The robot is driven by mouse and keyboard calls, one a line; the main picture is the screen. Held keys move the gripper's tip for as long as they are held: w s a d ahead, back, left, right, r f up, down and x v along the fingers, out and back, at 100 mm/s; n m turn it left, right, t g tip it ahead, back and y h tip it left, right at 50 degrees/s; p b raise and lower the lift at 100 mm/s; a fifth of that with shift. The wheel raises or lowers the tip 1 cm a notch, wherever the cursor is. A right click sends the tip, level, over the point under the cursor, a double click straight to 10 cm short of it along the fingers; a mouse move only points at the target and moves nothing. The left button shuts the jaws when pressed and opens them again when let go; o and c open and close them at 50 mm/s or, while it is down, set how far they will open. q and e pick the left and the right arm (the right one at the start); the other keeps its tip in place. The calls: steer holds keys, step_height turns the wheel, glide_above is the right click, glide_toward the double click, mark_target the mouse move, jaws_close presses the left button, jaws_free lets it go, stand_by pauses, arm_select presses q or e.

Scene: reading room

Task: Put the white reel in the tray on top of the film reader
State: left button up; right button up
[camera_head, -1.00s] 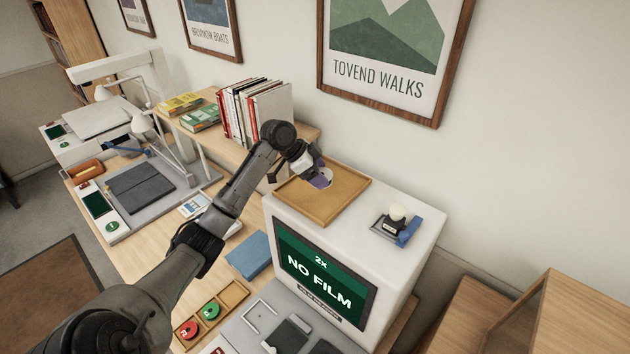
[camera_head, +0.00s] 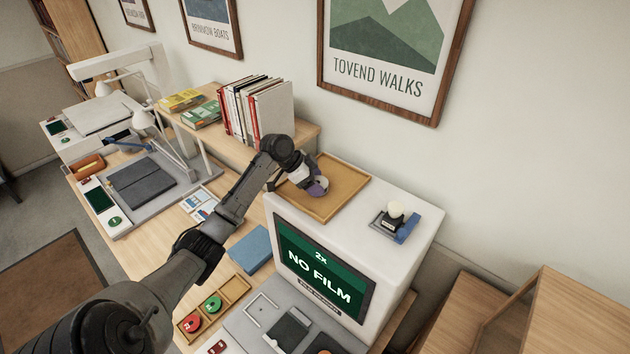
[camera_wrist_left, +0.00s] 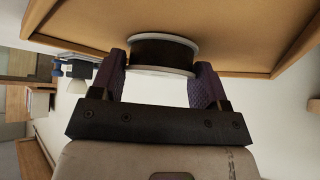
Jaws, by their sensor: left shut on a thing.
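The white reel (camera_wrist_left: 163,72), with a dark band of film between its white flanges, sits between the two purple finger pads of my left gripper (camera_wrist_left: 162,82), which is shut on it. In the head view the left gripper (camera_head: 316,188) is over the tan wooden tray (camera_head: 345,186) on top of the white film reader (camera_head: 405,252). The reel is at the tray's floor or very close to it; I cannot tell whether it touches. The gripper mostly hides the reel in the head view. My right gripper is not in view.
A stamp-like item on a blue and grey holder (camera_head: 396,220) stands on the reader, right of the tray. Books (camera_head: 255,110) stand on a shelf behind.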

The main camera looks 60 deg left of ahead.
arm_select(q)
steer(key=o, duration=0.9)
steer(key=shift+f, duration=0.1)
steer(key=shift+o, duration=0.2)
steer(key=b+v, duration=0.3)
steer(key=v, duration=0.9)
